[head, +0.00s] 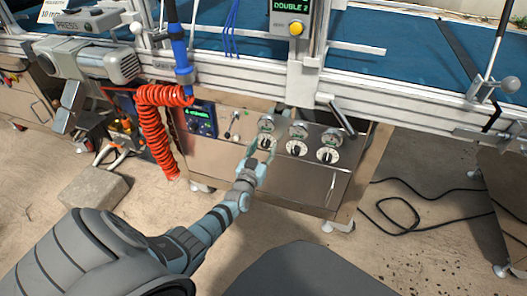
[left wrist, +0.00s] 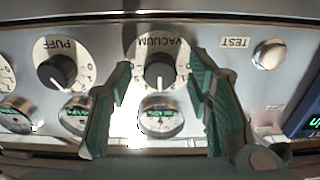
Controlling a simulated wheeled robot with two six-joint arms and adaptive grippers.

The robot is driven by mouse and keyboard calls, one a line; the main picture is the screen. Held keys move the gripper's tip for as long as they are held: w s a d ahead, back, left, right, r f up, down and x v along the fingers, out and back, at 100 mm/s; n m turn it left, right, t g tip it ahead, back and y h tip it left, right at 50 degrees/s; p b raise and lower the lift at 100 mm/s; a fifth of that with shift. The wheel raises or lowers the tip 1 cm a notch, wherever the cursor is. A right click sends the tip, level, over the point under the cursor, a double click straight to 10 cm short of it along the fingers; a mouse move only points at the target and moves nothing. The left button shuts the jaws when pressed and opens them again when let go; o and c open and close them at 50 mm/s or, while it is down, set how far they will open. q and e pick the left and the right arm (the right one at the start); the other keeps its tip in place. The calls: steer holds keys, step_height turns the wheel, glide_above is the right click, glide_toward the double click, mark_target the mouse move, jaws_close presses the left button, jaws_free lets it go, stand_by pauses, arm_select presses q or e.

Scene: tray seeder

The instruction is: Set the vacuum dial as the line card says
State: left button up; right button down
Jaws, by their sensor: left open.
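The vacuum dial (left wrist: 160,72) is a dark knob on a white round scale marked VACUUM, upside down in the left wrist view. In the head view it is the leftmost of the three dials (head: 267,142) on the steel panel. Its small gauge (left wrist: 160,121) has a green readout. My left gripper (head: 262,151) is open, its green fingers (left wrist: 161,75) on either side of the dial. I cannot tell whether they touch the knob. A white card (head: 50,11) is at the top left, its print only partly legible. My right gripper is not in view.
The PUFF dial (left wrist: 57,72) is beside the vacuum dial. A TEST button (left wrist: 268,54) is on the other side. A blue display unit (head: 201,118) and a coiled red hose (head: 157,125) are left of the dials. An aluminium rail (head: 400,100) runs above the panel.

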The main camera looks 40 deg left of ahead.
arm_select(q)
jaws_close()
steer(key=shift+n, duration=3)
